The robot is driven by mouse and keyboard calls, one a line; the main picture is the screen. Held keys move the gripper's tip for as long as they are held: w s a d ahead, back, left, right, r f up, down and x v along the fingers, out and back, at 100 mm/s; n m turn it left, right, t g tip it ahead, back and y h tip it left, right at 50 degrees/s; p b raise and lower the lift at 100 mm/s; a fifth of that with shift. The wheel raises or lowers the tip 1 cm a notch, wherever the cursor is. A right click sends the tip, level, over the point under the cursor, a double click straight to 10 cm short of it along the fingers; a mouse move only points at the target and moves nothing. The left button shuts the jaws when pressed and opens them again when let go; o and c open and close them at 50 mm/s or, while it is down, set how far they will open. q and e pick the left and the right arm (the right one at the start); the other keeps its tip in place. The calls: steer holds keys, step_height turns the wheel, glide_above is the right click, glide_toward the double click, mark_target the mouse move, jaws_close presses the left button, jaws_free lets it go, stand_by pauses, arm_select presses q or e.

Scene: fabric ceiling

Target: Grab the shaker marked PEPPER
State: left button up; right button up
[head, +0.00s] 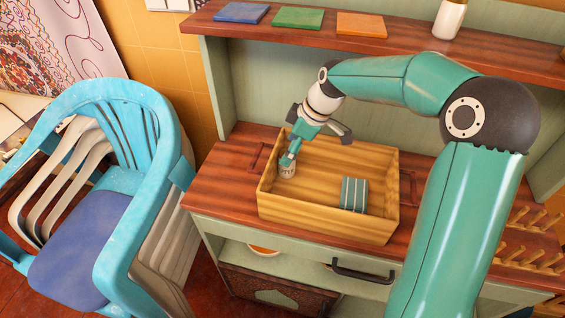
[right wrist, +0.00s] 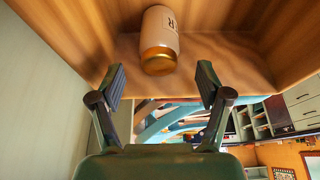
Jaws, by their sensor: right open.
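A pale shaker (right wrist: 161,30) with a gold cap lies ahead of my right gripper (right wrist: 162,82) in the right wrist view. Only part of its dark lettering shows, with an R readable; the full word cannot be read. The right gripper is open, with its fingers apart on either side and short of the shaker, not touching it. In the head view the right gripper (head: 289,157) reaches down into a wooden crate (head: 330,218) at its left end, and the shaker (head: 287,171) shows small just below the fingers. My left gripper is not in view.
A teal striped box (head: 354,194) stands at the crate's right side. The crate walls surround the gripper. A shelf above holds blue, green and orange flat pieces (head: 298,18) and a white bottle (head: 449,19). Blue chairs (head: 120,150) stand left of the cabinet.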

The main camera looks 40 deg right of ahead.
mark_target(284, 172)
steer(key=shift+x, duration=1.5)
steer(key=c, duration=1.3)
steer(key=shift+s+r, duration=0.1)
